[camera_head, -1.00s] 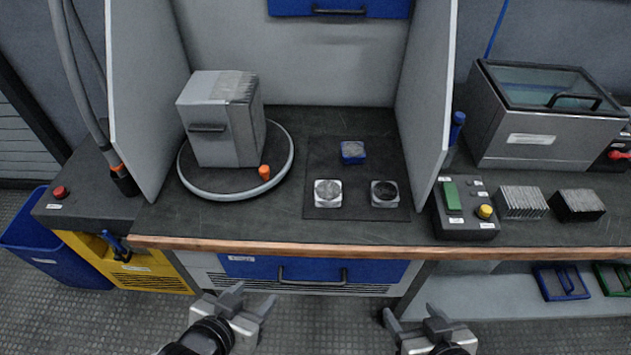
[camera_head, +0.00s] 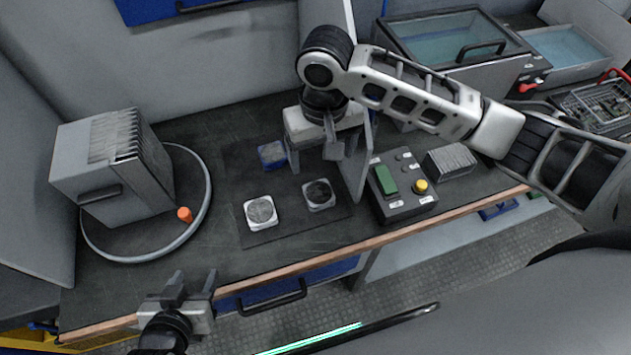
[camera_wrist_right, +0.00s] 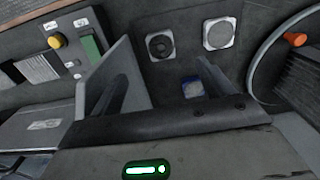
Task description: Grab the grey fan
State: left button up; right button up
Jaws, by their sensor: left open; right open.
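The grey fan (camera_head: 260,212), a square block with a light round face, lies on a dark mat (camera_head: 288,229) on the workbench. It also shows in the right wrist view (camera_wrist_right: 218,33). A fan with a black face (camera_head: 318,194) lies to its right, and a blue block (camera_head: 271,154) lies behind. My right gripper (camera_head: 313,155) is open and empty above the back right of the mat, near the blue block and beyond the black-faced fan. My left gripper (camera_head: 192,284) is open and empty in front of the bench edge.
A grey finned box (camera_head: 88,178) stands on a round turntable (camera_head: 203,205) with an orange knob (camera_head: 185,214) at the left.

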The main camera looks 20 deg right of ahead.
send_over(321, 198)
notch_tip(321, 198, down, 10)
jog(key=shift+s+r, duration=0.15)
jog(key=shift+r, duration=0.1)
jog(key=shift+w+f+b, duration=0.2)
jog(key=shift+f+b, duration=0.1)
jog(key=shift+f, duration=2.65)
jog(key=c, duration=1.1)
